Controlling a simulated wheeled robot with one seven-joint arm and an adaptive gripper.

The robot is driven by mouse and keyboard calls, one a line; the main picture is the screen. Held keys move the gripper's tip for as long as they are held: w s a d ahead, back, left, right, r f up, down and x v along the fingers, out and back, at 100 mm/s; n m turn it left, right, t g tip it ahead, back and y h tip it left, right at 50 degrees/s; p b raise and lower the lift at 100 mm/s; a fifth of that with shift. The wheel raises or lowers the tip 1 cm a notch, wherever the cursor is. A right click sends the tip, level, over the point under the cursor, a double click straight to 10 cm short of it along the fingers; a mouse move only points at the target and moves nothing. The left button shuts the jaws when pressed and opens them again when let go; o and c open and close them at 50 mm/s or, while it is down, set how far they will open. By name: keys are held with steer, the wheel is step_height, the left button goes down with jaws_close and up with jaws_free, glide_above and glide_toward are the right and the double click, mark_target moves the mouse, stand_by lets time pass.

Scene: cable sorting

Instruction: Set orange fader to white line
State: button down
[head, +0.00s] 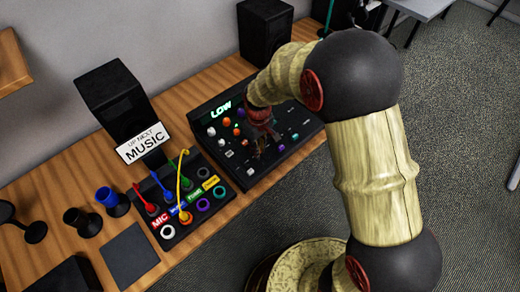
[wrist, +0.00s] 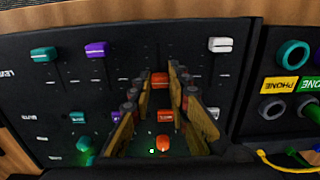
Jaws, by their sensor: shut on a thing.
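The orange fader (wrist: 160,79) is on the black mixer panel (wrist: 25,80) in the wrist view, lower in the picture than the purple and white fader caps. My gripper (wrist: 160,73) has one finger on each side of it and is shut on it. In the head view, my gripper (head: 262,132) is down over the mixer (head: 205,108), and its fingers hide the orange fader there. Only faint marks show along the fader tracks; I cannot make out which is the white line.
A teal fader (wrist: 43,54), a purple fader (wrist: 96,49) and a white fader (wrist: 220,45) are nearby. A cable box (head: 225,191) with coloured plugs stands beside the mixer. Black speakers (head: 265,30) and a MUSIC sign (head: 142,143) stand behind.

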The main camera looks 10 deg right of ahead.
steer(key=c, duration=1.7)
jaws_free()
steer(key=shift+r, duration=0.1)
step_height(320, 180, up, 12)
steer(key=shift+f, duration=0.1)
steer(key=shift+s+d+r+m+t, duration=1.05)
steer(key=shift+s+d+r, duration=0.95)
steer(key=shift+s+r, duration=1.3)
steer(key=shift+s+d+r+m+t, duration=1)
steer(key=shift+s+d+r, duration=1.2)
steer(key=shift+s, duration=1.85)
steer(key=shift+s+d+r+m+t, duration=0.75)
steer(key=shift+s+d+r+m, duration=0.85)
steer(key=shift+s+r, duration=1.8)
